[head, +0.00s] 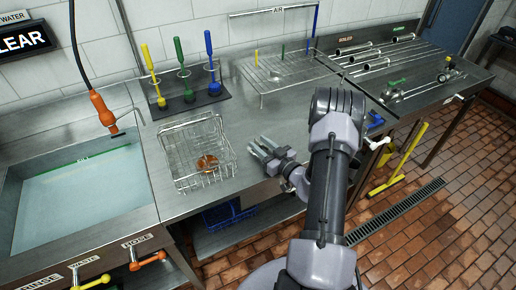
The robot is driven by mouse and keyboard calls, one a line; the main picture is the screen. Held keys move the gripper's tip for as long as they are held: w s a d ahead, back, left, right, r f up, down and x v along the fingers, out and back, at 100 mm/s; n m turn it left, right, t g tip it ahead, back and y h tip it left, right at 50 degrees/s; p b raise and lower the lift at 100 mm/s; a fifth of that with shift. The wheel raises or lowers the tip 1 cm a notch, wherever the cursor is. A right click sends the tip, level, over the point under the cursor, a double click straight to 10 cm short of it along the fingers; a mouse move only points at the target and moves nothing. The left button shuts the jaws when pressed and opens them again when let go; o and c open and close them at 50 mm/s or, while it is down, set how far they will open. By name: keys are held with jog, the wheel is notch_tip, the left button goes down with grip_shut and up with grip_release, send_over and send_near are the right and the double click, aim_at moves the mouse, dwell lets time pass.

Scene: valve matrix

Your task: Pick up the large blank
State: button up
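My gripper (259,147) is over the steel counter, just right of the wire basket (229,165). Its two fingers point left toward the basket, look apart, and show nothing between them. A small round orange-brown piece (207,162) lies in the basket, left of my fingertips; I cannot tell if it is the large blank. No thing is clearly marked as the large blank. My arm hides part of the counter and whatever lies behind it.
A water-filled sink (80,205) is at left, with an orange hose handle (102,108) hanging above. Yellow, green and blue brushes (184,70) stand behind the basket. A wire rack (285,72) is at the back; pipes (385,55) lie at right.

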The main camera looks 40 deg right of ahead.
grip_shut()
dwell(1.4)
